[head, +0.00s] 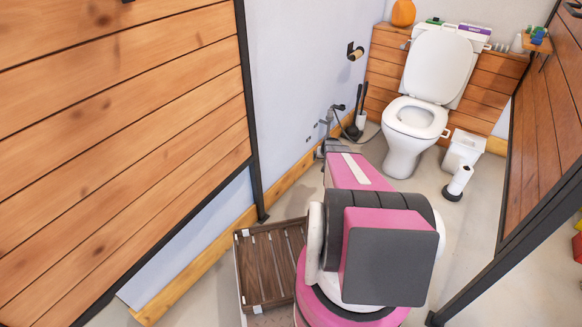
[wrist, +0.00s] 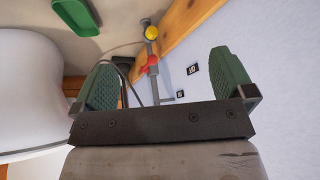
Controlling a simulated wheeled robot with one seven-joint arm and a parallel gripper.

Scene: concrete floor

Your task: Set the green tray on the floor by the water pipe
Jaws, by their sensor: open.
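A green tray (wrist: 78,16) lies on the pale floor at the upper left of the wrist view, partly cut off by the frame edge. I cannot pick it out in the head view, where my arm covers part of the floor. The water pipe (wrist: 152,48), with a yellow and a red knob, stands by the wooden skirting board in the wrist view. The tray is a short way from it, apart. My gripper (wrist: 166,84) is open with nothing between its green finger pads. In the head view, my gripper (head: 322,149) is partly seen near the left wall.
A brown slatted crate (head: 265,265) is at lower left. Wood partitions flank the space.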

